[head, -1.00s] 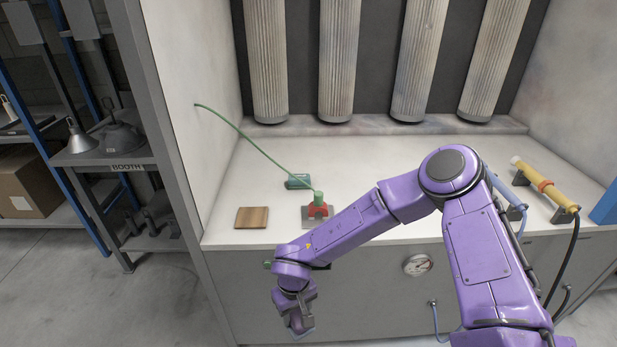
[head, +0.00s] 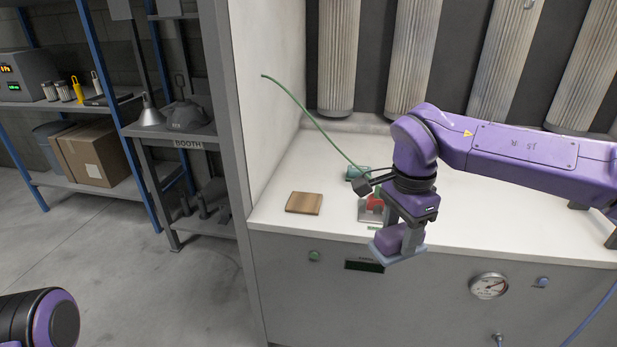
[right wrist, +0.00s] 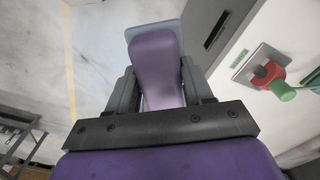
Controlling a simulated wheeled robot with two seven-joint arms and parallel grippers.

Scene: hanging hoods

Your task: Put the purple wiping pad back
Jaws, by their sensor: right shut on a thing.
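The purple wiping pad (head: 388,239) has a purple grip on a flat grey-blue plate. My right gripper (head: 402,238) is shut on its grip, in front of the booth's front edge in the head view. The pad (right wrist: 157,55) also shows between the fingers of my right gripper (right wrist: 163,85) in the right wrist view, with its plate beyond the grip. My left gripper is out of view; only a rounded dark and purple part of my left arm shows at the bottom left of the head view.
A brown wooden block (head: 304,203) and a teal item (head: 357,173) lie on the white worktop (head: 285,222). A red and green fitting (right wrist: 270,75) is near my right gripper. A grey shelf marked BOOTH (head: 188,140) stands left; open floor (head: 130,270) lies before it.

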